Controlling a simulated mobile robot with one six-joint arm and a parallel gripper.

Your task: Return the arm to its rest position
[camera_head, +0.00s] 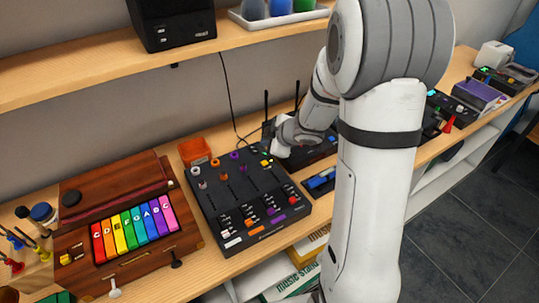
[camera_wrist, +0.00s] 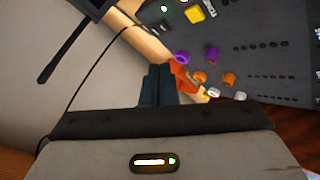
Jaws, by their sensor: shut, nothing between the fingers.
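My arm (camera_head: 379,190) rises large on the right of the head view and bends over to the bench. Its wrist end (camera_head: 284,142) is above the back right part of the black mixer. My gripper (camera_wrist: 158,80) shows in the wrist view as two dark fingers pressed together, with nothing between them. The fingers are hard to make out in the head view. The fingertips point toward the wall and the back edge of the bench, close to the orange bin (camera_wrist: 183,80) in the picture. Whether they touch anything cannot be told.
The black mixer (camera_head: 240,200) with coloured knobs lies under my wrist; the orange bin (camera_head: 194,151) stands behind it. A wooden box with rainbow keys (camera_head: 133,229) is to the left. A black device with antennas (camera_head: 316,152) is beside my wrist. A shelf (camera_head: 85,75) hangs above.

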